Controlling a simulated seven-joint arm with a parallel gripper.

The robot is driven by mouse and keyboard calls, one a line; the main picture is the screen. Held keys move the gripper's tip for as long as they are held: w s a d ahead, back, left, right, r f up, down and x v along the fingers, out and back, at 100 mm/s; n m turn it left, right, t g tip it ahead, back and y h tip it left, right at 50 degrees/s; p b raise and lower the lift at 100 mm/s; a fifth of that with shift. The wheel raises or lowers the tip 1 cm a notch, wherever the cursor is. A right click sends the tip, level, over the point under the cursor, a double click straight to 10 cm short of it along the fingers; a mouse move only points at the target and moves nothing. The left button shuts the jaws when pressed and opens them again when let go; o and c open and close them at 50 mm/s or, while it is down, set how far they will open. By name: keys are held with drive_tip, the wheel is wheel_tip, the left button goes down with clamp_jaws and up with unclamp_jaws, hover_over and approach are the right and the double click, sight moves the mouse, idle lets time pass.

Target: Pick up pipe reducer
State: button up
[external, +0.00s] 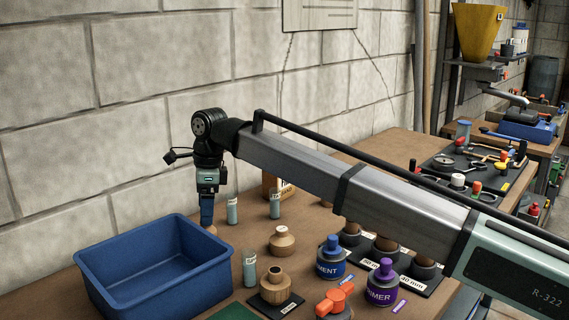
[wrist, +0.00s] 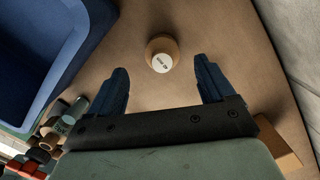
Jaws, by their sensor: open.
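A tan, round, wood-coloured piece with a white label on its top (wrist: 161,45) stands on the table in the wrist view. It may be a pipe reducer, but only its top shows clearly. In the external view a sliver of it (external: 212,230) shows beneath my gripper (external: 207,218). My gripper (wrist: 161,66) points down, its dark blue fingers apart, with the piece just ahead of and between the fingertips, not held. Two similar stepped tan pieces stand to the right: one with a light label (external: 282,241), and one with an open top (external: 275,286).
A blue bin (external: 103,268) stands close left of my gripper. Label-bearing tubes (external: 232,210) stand close to its right. A blue-capped can (external: 331,258), a purple-capped can (external: 381,288) and an orange valve (external: 336,302) stand farther right. The block wall (external: 150,120) is behind.

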sight(205, 229)
drive_tip(key=shift+w+a+f, duration=0.1)
drive_tip(key=shift+a+f, duration=0.1)
drive_tip(key=shift+f, duration=1.5)
drive_tip(key=shift+a+f, duration=0.15)
drive_tip(key=shift+f, duration=1.5)
drive_tip(key=c, duration=1.2)
